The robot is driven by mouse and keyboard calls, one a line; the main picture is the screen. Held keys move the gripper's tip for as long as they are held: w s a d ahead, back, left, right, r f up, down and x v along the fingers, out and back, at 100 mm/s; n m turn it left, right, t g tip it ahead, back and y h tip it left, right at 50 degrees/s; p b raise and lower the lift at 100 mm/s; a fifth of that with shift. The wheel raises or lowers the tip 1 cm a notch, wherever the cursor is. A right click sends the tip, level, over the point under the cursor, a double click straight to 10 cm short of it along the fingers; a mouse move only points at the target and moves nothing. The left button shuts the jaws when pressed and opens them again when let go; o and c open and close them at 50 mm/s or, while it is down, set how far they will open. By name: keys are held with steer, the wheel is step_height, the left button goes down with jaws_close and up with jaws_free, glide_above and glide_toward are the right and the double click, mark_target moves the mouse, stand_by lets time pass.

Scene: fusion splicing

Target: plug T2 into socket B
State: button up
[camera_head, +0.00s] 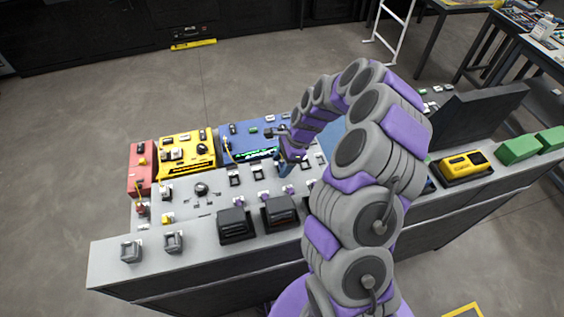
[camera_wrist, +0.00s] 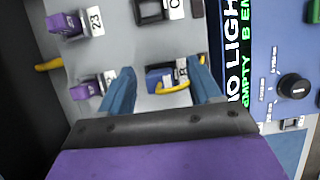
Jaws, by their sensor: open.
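In the wrist view, my gripper (camera_wrist: 163,82) is open, with one blue finger on each side of a blue plug-like piece (camera_wrist: 156,76). A yellow cable (camera_wrist: 178,87) curves from that piece toward the right finger. The piece sits at a dark socket beside a white label (camera_wrist: 182,70), partly hidden, whose letter looks like B. I cannot read T2 on anything, nor tell whether the piece is fully seated. In the head view, my gripper (camera_head: 285,168) is low over the bench, near the blue panel, and hides what is under it.
In the wrist view, a dark socket labelled C (camera_wrist: 150,10) is above. Purple connectors (camera_wrist: 65,23) and (camera_wrist: 85,90) are at left. A blue panel with a lit display (camera_wrist: 240,60) and black knob (camera_wrist: 294,86) is at right. Black boxes (camera_head: 236,224) stand at the bench front.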

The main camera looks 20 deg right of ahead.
steer(key=p+v, duration=0.2)
steer(key=v, duration=1.5)
steer(key=shift+d+p, duration=0.2)
steer(key=shift+p, duration=0.15)
steer(key=s+a+r+n+g+h, duration=0.1)
steer(key=s+a+r+n, duration=0.4)
steer(key=s, duration=0.2)
steer(key=s+a+r+n, duration=0.5)
steer(key=s, duration=0.3)
steer(key=s+r+n+h, duration=0.1)
steer(key=s+n, duration=0.3)
steer(key=s, duration=0.5)
steer(key=shift+s+h, duration=0.15)
steer(key=shift+h, duration=0.35)
steer(key=s+n, duration=0.1)
steer(key=s, duration=0.3)
steer(key=s+d+f+n+h, duration=0.1)
steer(key=s, duration=0.2)
steer(key=s+d+n, duration=0.1)
steer(key=s+n, duration=0.1)
steer(key=s, duration=0.2)
steer(key=shift+s+f+g, duration=0.25)
steer(key=shift+s+g, duration=0.1)
steer(key=shift+g, duration=0.05)
steer(key=shift+c, duration=0.3)
